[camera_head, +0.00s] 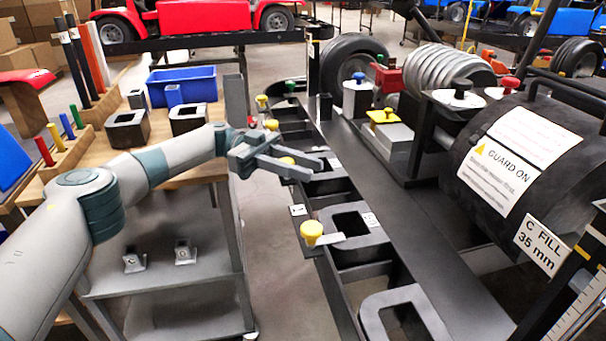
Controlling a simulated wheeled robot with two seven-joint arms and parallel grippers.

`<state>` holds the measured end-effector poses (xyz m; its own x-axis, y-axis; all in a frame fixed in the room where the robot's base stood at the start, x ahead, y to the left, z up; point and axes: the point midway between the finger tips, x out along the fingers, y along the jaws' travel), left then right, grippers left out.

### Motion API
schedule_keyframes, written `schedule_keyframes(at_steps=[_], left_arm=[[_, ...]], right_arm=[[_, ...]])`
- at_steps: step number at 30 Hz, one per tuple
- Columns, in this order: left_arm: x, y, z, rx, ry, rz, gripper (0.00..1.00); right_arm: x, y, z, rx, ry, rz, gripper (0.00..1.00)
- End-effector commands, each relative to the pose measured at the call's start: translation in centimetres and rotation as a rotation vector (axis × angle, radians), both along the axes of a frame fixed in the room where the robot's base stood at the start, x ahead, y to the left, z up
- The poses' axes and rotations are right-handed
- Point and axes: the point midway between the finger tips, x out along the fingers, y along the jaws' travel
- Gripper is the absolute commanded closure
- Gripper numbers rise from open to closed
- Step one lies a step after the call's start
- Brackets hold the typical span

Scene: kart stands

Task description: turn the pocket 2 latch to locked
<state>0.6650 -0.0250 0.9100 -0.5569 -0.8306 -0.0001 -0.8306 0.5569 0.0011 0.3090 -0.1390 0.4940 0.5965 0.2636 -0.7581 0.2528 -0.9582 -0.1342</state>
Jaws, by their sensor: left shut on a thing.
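A row of pockets with yellow-knobbed latches runs along the left side of the dark rail (400,215). My left gripper (310,168) is over this row, shut on a yellow latch knob (287,160) that shows partly between and behind its fingers. The fingers hide that latch's lever, so I cannot tell its angle. A nearer latch (312,231) has a yellow knob and a pale lever pointing right toward an open-topped pocket (350,222). Small label cards (298,210) beside it are too small to read. My right gripper is not in view.
Farther yellow knobs (271,125) stand just beyond my left gripper. A wooden bench (160,125) with a blue bin (181,86) and a grey shelf cart (165,265) are at left. A black guarded drum (525,165) stands at right. Floor shows between cart and rail.

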Motion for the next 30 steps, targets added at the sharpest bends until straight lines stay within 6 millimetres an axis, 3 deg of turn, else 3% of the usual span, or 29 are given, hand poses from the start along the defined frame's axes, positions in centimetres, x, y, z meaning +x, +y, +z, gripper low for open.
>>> schedule_keyframes(at_steps=[14,15,16,30], left_arm=[[-0.01,0.03,0.16,-0.002,-0.001,-0.013,0.96],[-0.01,0.03,0.16,-0.002,-0.001,-0.013,0.64],[-0.01,0.03,0.16,-0.002,-0.001,-0.013,0.57],[-0.03,0.02,0.63,-0.001,-0.002,-0.013,0.57]], right_arm=[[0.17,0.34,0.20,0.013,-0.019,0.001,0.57],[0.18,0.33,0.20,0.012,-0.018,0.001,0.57],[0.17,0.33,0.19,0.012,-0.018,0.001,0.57],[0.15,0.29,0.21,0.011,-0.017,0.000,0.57]])
